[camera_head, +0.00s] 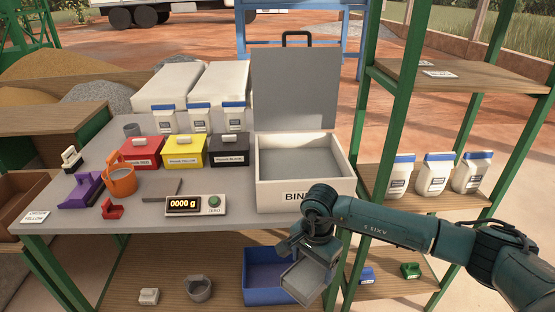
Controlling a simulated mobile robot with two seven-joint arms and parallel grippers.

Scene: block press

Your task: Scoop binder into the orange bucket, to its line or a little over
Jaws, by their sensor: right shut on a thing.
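The orange bucket (122,184) stands on the left part of the grey table, its handle raised; its fill line and contents are too small to make out. The binder bin (268,190), a white box with its grey lid (294,90) raised, stands at the table's right end with grey powder (305,158) inside. My right gripper (308,246) is in front of the bin, beyond the table's front edge. It is shut on a grey metal scoop (304,281), which hangs tilted below it; I cannot tell whether it holds powder. My left gripper is not in view.
A scale (196,206) reading 0000 g and a flat grey plate (161,187) lie between bucket and bin. Red (142,152), yellow (184,151) and black (229,149) pigment boxes stand behind. A blue crate (258,272) is on the lower shelf. A green-framed rack stands right.

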